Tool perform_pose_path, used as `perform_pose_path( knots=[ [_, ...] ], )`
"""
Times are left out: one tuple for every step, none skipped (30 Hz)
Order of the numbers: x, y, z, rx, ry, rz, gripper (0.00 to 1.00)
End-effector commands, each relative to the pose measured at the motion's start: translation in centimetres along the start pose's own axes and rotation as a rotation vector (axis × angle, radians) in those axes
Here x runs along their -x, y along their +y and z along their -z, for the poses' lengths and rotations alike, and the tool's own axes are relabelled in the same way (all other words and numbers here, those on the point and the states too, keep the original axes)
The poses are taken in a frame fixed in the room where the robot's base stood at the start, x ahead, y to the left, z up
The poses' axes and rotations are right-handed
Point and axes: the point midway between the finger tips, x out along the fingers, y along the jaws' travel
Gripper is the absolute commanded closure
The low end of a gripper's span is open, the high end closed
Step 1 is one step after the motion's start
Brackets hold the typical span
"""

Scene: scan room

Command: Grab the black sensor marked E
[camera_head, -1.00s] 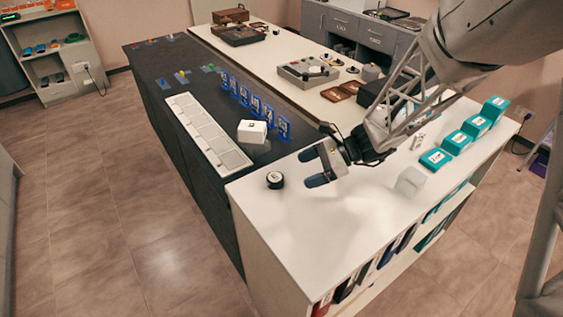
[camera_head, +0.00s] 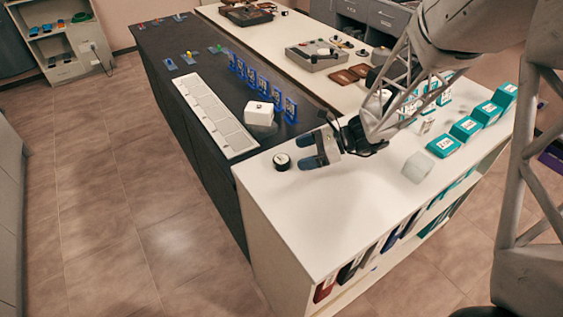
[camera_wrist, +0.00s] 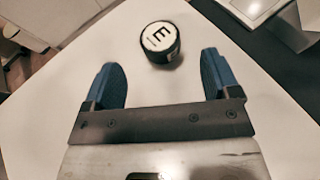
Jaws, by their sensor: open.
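The black sensor (camera_head: 281,162) is a short round puck with a white top, standing on the white counter (camera_head: 290,215) near its left end. In the wrist view the sensor (camera_wrist: 160,42) shows a black E on its top. My gripper (camera_head: 308,151) is just to the right of it in the head view, with blue fingertips pointing left toward it. In the wrist view my gripper (camera_wrist: 161,78) is open and empty. The sensor lies just beyond the fingertips, roughly centred between them, slightly toward the right finger.
A white box (camera_head: 259,114) stands on the dark bench beside a white segmented tray (camera_head: 212,118) and several blue stands (camera_head: 263,87). A pale translucent block (camera_head: 417,167) and several teal boxes (camera_head: 467,128) are to the right. The counter's front is clear.

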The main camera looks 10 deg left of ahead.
Motion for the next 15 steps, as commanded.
perform_pose_path(
  knots=[
    [-0.36,0.02,0.00,0.000,0.000,-0.001,0.18],
    [-0.52,0.02,0.00,0.000,0.000,-0.001,0.18],
    [-0.69,0.02,0.00,0.000,0.000,0.000,0.18],
    [-0.79,0.02,0.00,0.000,0.000,0.000,0.18],
    [-0.87,0.02,0.00,0.000,0.000,0.000,0.18],
    [-0.92,0.02,0.00,0.000,0.000,0.000,0.18],
    [-0.94,0.02,0.00,0.000,0.000,0.000,0.18],
    [-0.94,0.02,0.01,0.000,0.000,0.000,0.18],
    [-0.93,0.02,0.01,0.000,0.000,0.000,0.18],
    [-0.92,0.02,0.02,0.000,0.000,0.000,0.18],
    [-0.92,0.02,0.02,0.000,0.000,0.000,0.18],
    [-0.92,0.02,0.02,0.000,0.000,0.000,0.18],
    [-0.92,0.02,0.02,0.000,0.000,0.000,0.18],
    [-0.92,0.02,0.02,0.000,0.000,0.000,0.18],
    [-0.95,0.02,0.02,0.000,0.000,0.000,0.18]
  ],
)
